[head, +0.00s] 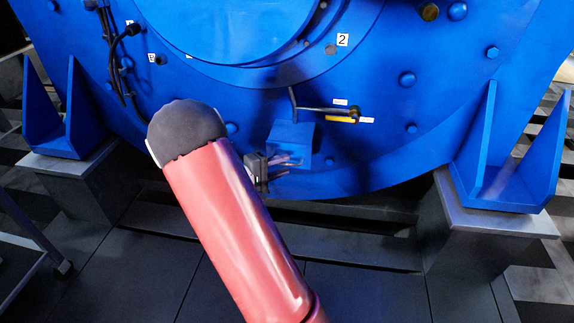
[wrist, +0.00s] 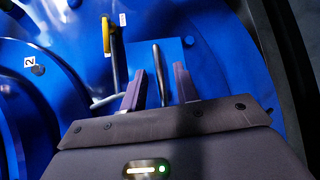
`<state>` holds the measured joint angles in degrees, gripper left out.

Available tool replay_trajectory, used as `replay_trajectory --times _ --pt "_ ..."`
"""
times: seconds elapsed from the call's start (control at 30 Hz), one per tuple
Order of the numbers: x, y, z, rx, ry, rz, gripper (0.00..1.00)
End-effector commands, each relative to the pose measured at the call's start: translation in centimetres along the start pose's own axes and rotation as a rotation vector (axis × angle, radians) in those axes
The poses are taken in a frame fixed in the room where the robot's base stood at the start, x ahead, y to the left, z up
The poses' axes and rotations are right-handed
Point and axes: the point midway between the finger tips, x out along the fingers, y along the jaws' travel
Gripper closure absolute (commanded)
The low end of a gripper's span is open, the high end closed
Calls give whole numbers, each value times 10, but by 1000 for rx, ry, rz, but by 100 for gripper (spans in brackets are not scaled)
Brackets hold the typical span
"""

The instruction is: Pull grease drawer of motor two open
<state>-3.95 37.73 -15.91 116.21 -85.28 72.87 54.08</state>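The motor is a large blue housing (head: 390,95) with a "2" label (head: 342,40). The grease drawer (head: 291,135) is a small blue box low on its face. In the wrist view the drawer front (wrist: 142,54) lies ahead of my gripper (wrist: 160,68). Its grey bar handle (wrist: 156,60) stands between my two fingers, with gaps visible on both sides. My gripper is open. In the head view my gripper (head: 287,162) is at the lower part of the drawer, and the handle is hard to make out there.
A yellow-marked lever (head: 340,119) on a dark rod sits just above and right of the drawer; it also shows in the wrist view (wrist: 107,36). Bolts stud the housing. Blue feet on grey blocks (head: 485,212) flank the motor. Dark floor (head: 365,295) lies in front.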

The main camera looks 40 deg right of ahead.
Motion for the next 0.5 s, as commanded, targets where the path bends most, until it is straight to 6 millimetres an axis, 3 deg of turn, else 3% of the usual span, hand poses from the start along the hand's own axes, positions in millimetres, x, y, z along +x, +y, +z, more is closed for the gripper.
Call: replay_trajectory --times 0.2,0.5 --pt "22 0 0 1 -1 -1 70" --pt "24 0 0 0 0 -1 70"
